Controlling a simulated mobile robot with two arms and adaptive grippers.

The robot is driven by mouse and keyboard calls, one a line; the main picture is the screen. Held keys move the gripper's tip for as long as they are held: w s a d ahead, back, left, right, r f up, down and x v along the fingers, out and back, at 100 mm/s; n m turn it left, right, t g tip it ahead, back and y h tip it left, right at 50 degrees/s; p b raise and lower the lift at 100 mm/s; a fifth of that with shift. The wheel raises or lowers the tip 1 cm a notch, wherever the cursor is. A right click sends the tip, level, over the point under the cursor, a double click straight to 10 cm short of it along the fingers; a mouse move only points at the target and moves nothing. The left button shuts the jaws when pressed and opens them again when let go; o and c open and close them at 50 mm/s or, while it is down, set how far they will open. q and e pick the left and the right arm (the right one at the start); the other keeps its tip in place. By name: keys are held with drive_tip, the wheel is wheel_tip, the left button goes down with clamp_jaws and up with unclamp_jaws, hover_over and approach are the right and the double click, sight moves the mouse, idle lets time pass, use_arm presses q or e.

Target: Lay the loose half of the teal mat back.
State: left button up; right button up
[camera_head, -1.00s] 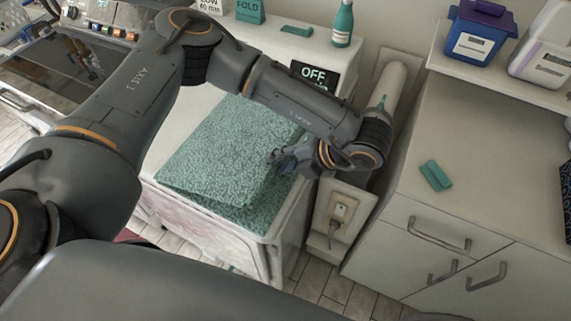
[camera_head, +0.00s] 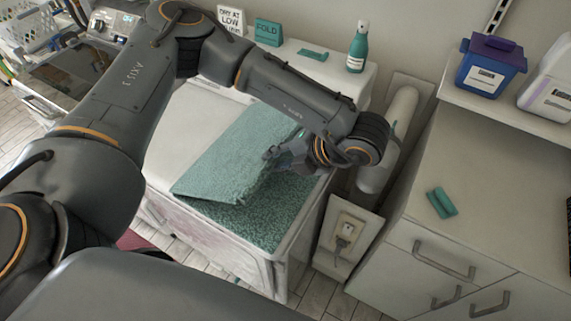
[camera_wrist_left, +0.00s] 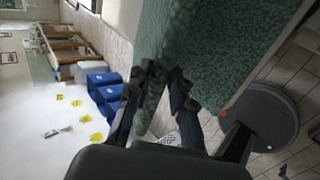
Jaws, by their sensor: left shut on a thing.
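The teal mat (camera_head: 262,222) lies folded on top of a white appliance. Its loose half (camera_head: 232,160) is raised at the front and right, tilted above the lower half, which shows bare along the front. My left gripper (camera_head: 277,157) is shut on the right edge of the loose half. In the left wrist view, the mat (camera_wrist_left: 228,48) hangs across the upper middle, and the fingers of the left gripper (camera_wrist_left: 160,88) pinch its edge. My left forearm hides the mat's far right part. My right gripper is not in view.
A pale pipe (camera_head: 388,135) rises right of the gripper. The cabinet top with a teal clip (camera_head: 441,202) is mostly clear.

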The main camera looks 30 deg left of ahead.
use_arm(q)
drive_tip(key=shift+a+r, duration=0.7)
drive_tip(key=shift+r, duration=0.15)
drive_tip(key=shift+a+r+p, duration=0.3)
drive_tip(key=shift+r+p, duration=0.15)
drive_tip(key=shift+c, duration=0.2)
drive_tip(key=shift+w+a+r+p, duration=0.1)
drive_tip(key=shift+a+r+p, duration=0.2)
drive_tip(key=shift+a+r, duration=1.65)
drive_tip(key=a+r, duration=0.3)
drive_tip(key=a, duration=0.2)
drive_tip(key=shift+a+r, duration=0.15)
drive_tip(key=shift+r, duration=0.1)
drive_tip(key=shift+w, duration=0.1)
drive_tip(key=shift+a, duration=0.1)
drive_tip(key=a+r, duration=0.2)
drive_tip(key=a, duration=0.3)
drive_tip(key=shift+a+r, duration=0.2)
drive_tip(key=shift+a, duration=0.2)
